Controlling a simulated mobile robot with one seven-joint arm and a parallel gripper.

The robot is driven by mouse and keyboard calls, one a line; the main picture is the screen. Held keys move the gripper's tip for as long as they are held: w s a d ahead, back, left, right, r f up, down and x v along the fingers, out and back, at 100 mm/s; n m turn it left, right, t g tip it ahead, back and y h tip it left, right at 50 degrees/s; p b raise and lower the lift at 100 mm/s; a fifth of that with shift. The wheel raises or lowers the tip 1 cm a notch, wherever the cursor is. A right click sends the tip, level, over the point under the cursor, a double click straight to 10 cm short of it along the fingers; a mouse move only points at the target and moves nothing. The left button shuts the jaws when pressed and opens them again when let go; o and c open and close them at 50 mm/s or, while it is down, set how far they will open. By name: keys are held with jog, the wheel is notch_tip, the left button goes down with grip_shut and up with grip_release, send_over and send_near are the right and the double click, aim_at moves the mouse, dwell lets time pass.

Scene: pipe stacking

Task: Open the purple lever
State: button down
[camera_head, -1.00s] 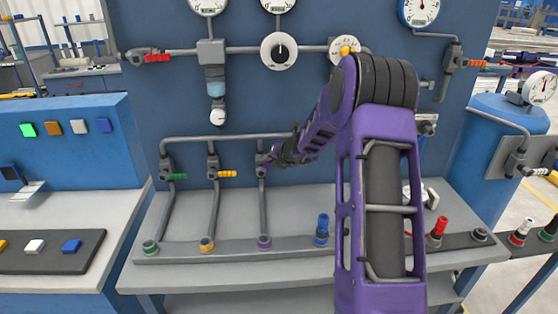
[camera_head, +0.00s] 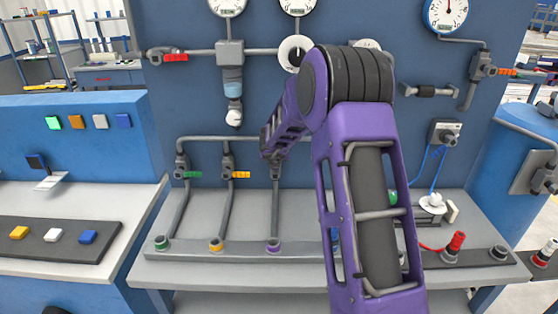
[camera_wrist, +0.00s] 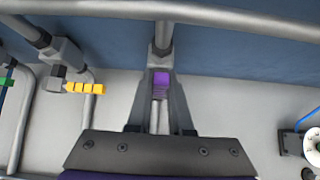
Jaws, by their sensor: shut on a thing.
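The purple lever (camera_wrist: 161,78) shows in the wrist view as a short ribbed purple piece at a grey valve on a vertical pipe. My gripper (camera_wrist: 160,92) has one finger on each side of it and is shut on it. In the head view, my gripper (camera_head: 273,147) is at the valve of the third pipe, and my purple arm hides the lever. The purple ring at the foot of that pipe (camera_head: 274,246) is visible on the bench.
The yellow lever (camera_head: 240,175) and green lever (camera_head: 187,175) are on the valves to the left. A horizontal pipe (camera_wrist: 220,15) crosses above the gripper in the wrist view. Gauges hang above on the blue panel (camera_head: 330,20). The grey bench (camera_head: 205,279) lies below.

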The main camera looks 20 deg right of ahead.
dwell(0.5)
jog(key=c, duration=0.8)
grip_release()
jog(key=shift+a, duration=0.1)
jog(key=p+v, duration=0.1)
jog(key=v, duration=1.6)
jog(key=shift+s+a+r, duration=0.1)
jog(key=shift+a, duration=0.05)
